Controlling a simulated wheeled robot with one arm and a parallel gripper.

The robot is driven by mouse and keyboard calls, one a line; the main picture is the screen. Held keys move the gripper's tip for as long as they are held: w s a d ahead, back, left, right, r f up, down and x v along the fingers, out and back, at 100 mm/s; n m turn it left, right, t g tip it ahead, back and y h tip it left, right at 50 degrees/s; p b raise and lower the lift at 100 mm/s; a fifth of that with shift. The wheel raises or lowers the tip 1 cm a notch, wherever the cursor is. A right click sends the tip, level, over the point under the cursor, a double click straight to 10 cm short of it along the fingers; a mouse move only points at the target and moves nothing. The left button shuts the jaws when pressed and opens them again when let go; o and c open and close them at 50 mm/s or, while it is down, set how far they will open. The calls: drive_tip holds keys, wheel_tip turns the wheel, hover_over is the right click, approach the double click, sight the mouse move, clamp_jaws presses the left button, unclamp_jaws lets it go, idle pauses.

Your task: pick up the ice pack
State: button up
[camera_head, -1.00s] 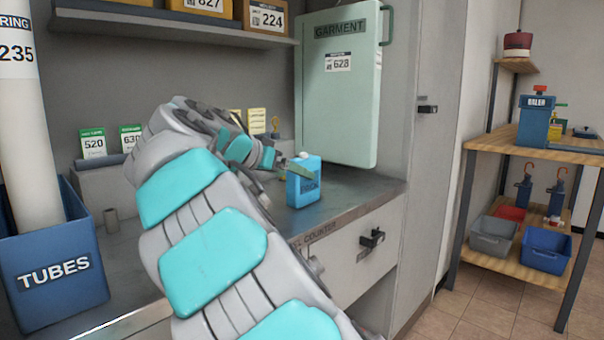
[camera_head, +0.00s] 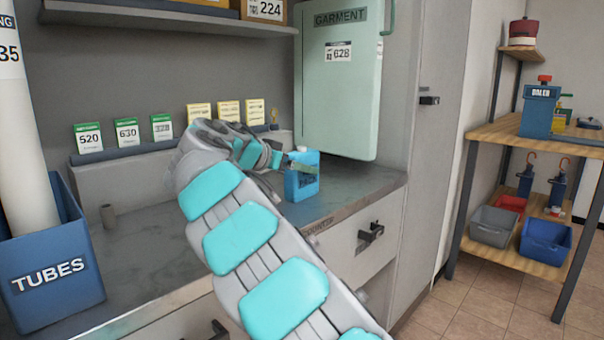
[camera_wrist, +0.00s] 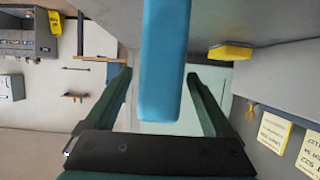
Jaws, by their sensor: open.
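The ice pack (camera_head: 302,180) is a blue upright block on the grey counter, left of the pale green garment locker door. My gripper (camera_head: 297,161) is at its upper part, reaching in from the left, and partly covers it. In the wrist view the ice pack (camera_wrist: 163,70) hangs into the picture from the top as a blue slab. It lies between the two dark green fingers of my open gripper (camera_wrist: 160,74), with a visible gap on each side. I cannot tell whether a finger touches it in depth.
The pale green garment door (camera_head: 338,85) stands close behind the ice pack. Numbered cards (camera_head: 127,133) line a ledge at the back. A blue tubes bin (camera_head: 55,275) stands at the left. A wooden shelf (camera_head: 520,140) with bins is at the right.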

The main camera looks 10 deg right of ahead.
drive_tip(key=shift+x, duration=1)
clamp_jaws()
